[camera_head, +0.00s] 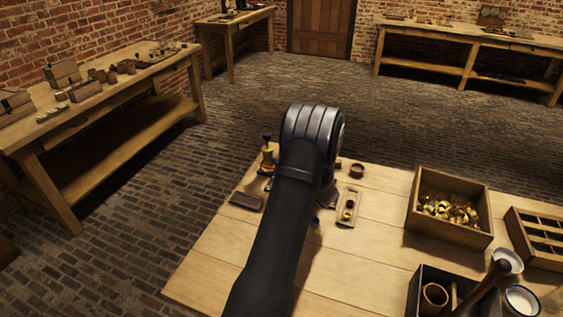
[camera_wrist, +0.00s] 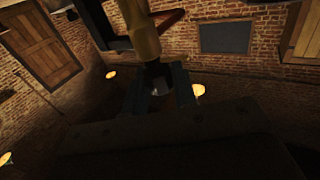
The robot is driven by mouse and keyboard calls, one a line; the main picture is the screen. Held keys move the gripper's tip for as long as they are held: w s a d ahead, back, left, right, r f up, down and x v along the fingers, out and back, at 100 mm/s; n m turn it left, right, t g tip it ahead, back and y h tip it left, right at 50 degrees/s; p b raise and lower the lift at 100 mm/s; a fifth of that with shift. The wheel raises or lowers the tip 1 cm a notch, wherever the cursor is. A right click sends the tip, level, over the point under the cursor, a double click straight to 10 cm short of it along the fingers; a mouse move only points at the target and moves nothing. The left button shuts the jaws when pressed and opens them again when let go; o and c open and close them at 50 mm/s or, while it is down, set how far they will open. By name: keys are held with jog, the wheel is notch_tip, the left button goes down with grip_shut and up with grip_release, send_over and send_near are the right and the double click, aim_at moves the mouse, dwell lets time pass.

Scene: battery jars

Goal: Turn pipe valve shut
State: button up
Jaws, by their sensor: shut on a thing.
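In the wrist view, a brass-coloured upright piece (camera_wrist: 142,38) comes down from the top edge, with a dark red bar (camera_wrist: 170,20) beside it. It looks like the pipe valve, though the view is dark. My gripper (camera_wrist: 160,82) is shut on its grey lower end (camera_wrist: 157,75), one dark finger on each side. In the head view my own arm hides the gripper and what it holds. A small brass-and-dark fitting with a dark knob (camera_head: 268,157) stands on the table left of my arm; I cannot tell whether it belongs to the valve.
On the table (camera_head: 235,245), a small tray (camera_head: 348,207) with small round pieces lies right of my arm, and a dark flat block (camera_head: 246,201) left. A wooden crate of brass parts (camera_head: 450,207), a divided box (camera_head: 540,240) and a dark box (camera_head: 425,290) stand farther right.

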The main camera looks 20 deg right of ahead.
jog(key=shift+r+n+y, duration=0.15)
jog(key=shift+n+y, duration=0.35)
jog(key=shift+y, duration=0.1)
jog(key=o, duration=1)
jog(key=shift+c, duration=0.2)
jog(key=shift+m, duration=0.3)
jog(key=m+h, duration=0.1)
jog(key=h, duration=0.2)
jog(key=m+h, duration=0.2)
jog(key=shift+a+m+t+h, duration=0.1)
jog(key=shift+m+t+h, duration=0.2)
jog(key=shift+h, duration=0.1)
jog(key=shift+m+g+h, duration=0.25)
jog(key=shift+m+h, duration=0.7)
jog(key=shift+h, duration=0.6)
jog(key=shift+m+g+h, duration=0.25)
jog(key=shift+m+h, duration=0.7)
jog(key=shift+h, duration=0.6)
jog(key=shift+w+m+g+h, duration=0.1)
jog(key=shift+m+g+h, duration=1.55)
jog(key=shift+h, duration=0.45)
jog(key=shift+m+g+h, duration=1.55)
jog(key=shift+m+h, duration=0.2)
jog(key=shift+h, duration=0.35)
jog(key=shift+a+m+g, duration=0.15)
jog(key=shift+m+g, duration=0.15)
jog(key=v, duration=1.7)
jog(key=shift+f, duration=0.35)
